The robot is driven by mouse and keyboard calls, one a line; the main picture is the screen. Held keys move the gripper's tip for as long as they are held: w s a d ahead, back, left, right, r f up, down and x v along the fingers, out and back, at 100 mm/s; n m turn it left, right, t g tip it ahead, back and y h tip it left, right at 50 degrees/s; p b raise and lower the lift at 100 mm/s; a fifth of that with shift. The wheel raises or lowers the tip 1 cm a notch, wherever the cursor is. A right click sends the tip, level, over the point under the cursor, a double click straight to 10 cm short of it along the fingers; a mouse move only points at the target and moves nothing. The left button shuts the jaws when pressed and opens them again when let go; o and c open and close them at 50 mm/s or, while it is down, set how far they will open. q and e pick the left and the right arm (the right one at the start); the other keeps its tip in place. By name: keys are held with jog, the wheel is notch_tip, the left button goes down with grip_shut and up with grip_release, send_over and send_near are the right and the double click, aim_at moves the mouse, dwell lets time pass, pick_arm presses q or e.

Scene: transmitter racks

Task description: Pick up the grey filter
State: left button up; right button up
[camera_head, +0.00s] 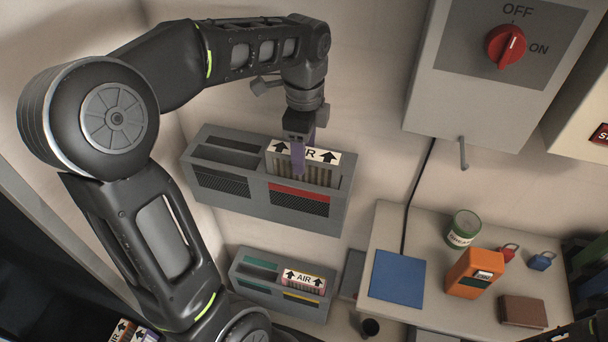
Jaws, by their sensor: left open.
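A filter with pale grey-tan pleats and a white label with black arrows (325,157) stands upright in the right slot of the upper grey rack (220,208). The middle of its label is hidden by my left gripper (298,165). My left gripper points down at the filter's top edge, with a purple-tinted finger in front of the label. It is open; I cannot tell whether the fingers touch the filter. My right gripper is not clearly in view.
The rack's left slot is empty. A lower rack (250,287) holds a pinkish AIR filter (304,281). A switch box (450,95) hangs at upper right. A table (400,235) carries a blue pad (397,278), an orange device (474,273), a can (463,229) and padlocks.

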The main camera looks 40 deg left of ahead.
aim_at(304, 177)
pick_arm(q)
notch_tip(304, 177, down, 4)
jog(key=shift+f, duration=0.1)
dwell(0.6)
grip_shut()
dwell(0.4)
jog(key=shift+p, duration=0.3)
